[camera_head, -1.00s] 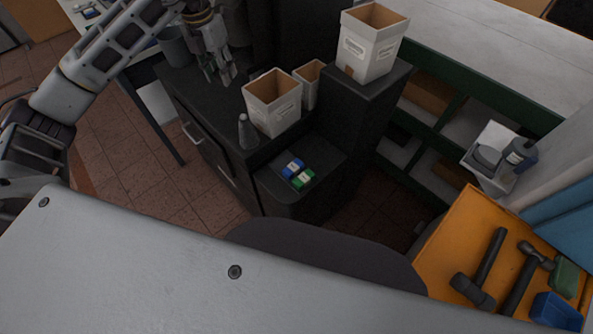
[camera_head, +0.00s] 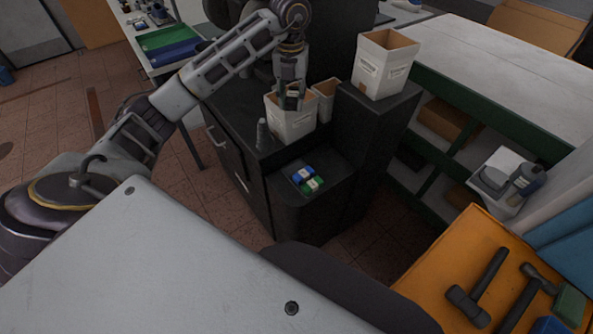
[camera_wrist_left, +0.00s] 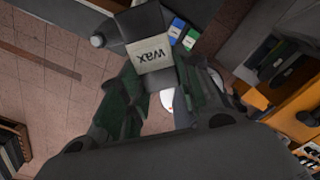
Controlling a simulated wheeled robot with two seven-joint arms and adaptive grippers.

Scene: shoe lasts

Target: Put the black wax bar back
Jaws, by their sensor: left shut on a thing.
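My left gripper (camera_head: 291,98) is at the near white box on the black cabinet, overlapping it in the head view. In the left wrist view its fingers (camera_wrist_left: 152,75) are shut on the black wax bar (camera_wrist_left: 147,22), whose white label reading "WAX" (camera_wrist_left: 153,54) faces the camera. A blue wax bar (camera_head: 302,174) and a green wax bar (camera_head: 313,184) lie side by side on the cabinet's low ledge (camera_head: 335,170). They also show beyond the held bar in the left wrist view. My right gripper is not in view.
The near white box (camera_head: 301,126), a narrower box (camera_head: 326,100) and a grey cone (camera_head: 261,134) stand on the cabinet. A larger white box (camera_head: 384,64) stands on the higher block. An orange tray (camera_head: 425,275) with hammers is at lower right. The ledge has bare room around the bars.

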